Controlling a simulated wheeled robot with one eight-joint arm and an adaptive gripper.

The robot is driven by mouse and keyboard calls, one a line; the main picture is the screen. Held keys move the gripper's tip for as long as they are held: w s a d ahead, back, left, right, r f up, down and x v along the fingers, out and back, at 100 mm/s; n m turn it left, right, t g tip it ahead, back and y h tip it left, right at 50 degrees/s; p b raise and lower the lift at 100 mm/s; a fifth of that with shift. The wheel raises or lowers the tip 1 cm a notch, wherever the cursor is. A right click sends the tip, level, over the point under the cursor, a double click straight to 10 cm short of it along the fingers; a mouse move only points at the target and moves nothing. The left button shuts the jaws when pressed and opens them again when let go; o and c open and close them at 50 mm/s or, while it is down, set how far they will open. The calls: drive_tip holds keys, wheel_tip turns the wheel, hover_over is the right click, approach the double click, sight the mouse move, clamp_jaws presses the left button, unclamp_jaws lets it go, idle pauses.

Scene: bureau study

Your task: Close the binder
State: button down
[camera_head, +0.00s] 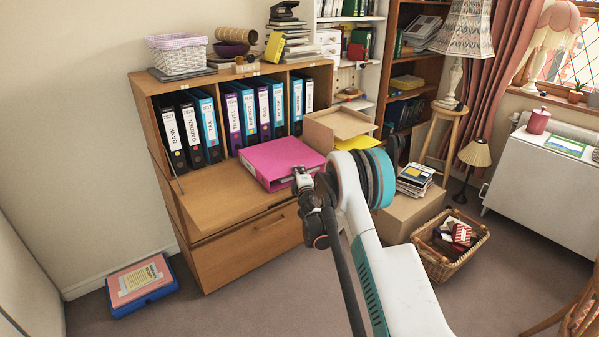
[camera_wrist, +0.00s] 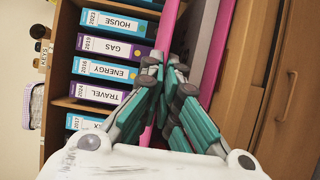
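The pink binder (camera_head: 280,162) lies flat on the drop-down desk of the bureau, with its pink cover on top. In the wrist view a narrow pink cover edge (camera_wrist: 168,22) runs beside a grey inner face, with another pink strip (camera_wrist: 219,35) to its right. A gap shows between these pink edges. My gripper (camera_head: 301,178) is at the binder's near right corner. In the wrist view its fingertips (camera_wrist: 164,68) are drawn close together and overlap the narrow pink edge. I cannot tell whether they touch it, and they hide part of it.
Several labelled ring binders (camera_head: 246,113) stand upright in the bureau's compartments. A wooden letter tray (camera_head: 340,124) stands behind and right of the pink binder. A cardboard box (camera_head: 408,214) and wicker basket (camera_head: 447,268) are at right. Bare desk (camera_head: 215,195) shows left of the binder.

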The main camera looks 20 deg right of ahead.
drive_tip(key=c, duration=2.1)
unclamp_jaws()
drive_tip(key=shift+f, duration=0.2)
drive_tip(key=shift+c, duration=0.2)
drive_tip(key=shift+r, duration=0.1)
drive_tip(key=s+a, duration=0.2)
drive_tip(key=s, duration=1)
drive_tip(key=shift+w, duration=0.1)
